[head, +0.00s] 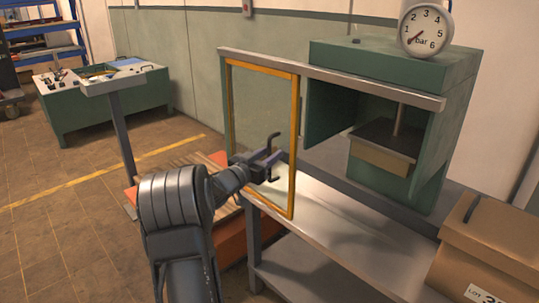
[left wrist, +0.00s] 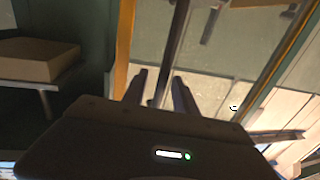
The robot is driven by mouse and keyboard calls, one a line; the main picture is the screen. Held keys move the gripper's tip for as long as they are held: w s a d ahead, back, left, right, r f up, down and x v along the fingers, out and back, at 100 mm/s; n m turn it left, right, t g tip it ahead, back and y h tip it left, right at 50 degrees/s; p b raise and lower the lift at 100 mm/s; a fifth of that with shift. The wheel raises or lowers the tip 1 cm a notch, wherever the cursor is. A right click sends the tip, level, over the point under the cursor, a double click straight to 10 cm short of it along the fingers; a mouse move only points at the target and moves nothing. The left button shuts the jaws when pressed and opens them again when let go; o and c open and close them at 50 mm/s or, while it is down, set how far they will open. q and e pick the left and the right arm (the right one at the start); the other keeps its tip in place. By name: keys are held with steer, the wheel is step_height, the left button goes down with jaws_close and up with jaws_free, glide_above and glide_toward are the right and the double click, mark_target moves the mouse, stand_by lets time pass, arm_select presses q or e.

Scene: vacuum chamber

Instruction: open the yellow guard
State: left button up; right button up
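The yellow guard (head: 292,150) is an upright yellow frame with a clear panel, hanging from a grey rail. It stands left of the green press chamber (head: 325,97), whose front is uncovered. My left gripper (head: 274,158) is in front of the guard's panel, near its right upright. In the left wrist view, its two fingers (left wrist: 160,88) are spread, with a dark bar (left wrist: 176,40), apparently the guard's handle, running between them. Gaps show beside the bar, so I see no firm grip. The yellow frame also shows there (left wrist: 124,50). My right gripper is not in view.
A pressure gauge (head: 426,28) tops the press, and a press plate (head: 382,155) is inside. A cardboard box (head: 492,243) stands right on the grey bench (head: 335,235). A wooden-topped orange pallet (head: 235,240) is low behind my left arm. A grey post stand (head: 122,130) is further left.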

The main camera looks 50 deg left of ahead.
arm_select(q)
steer(key=v, duration=0.7)
steer(key=shift+s+b, duration=0.35)
steer(key=shift+b, duration=0.1)
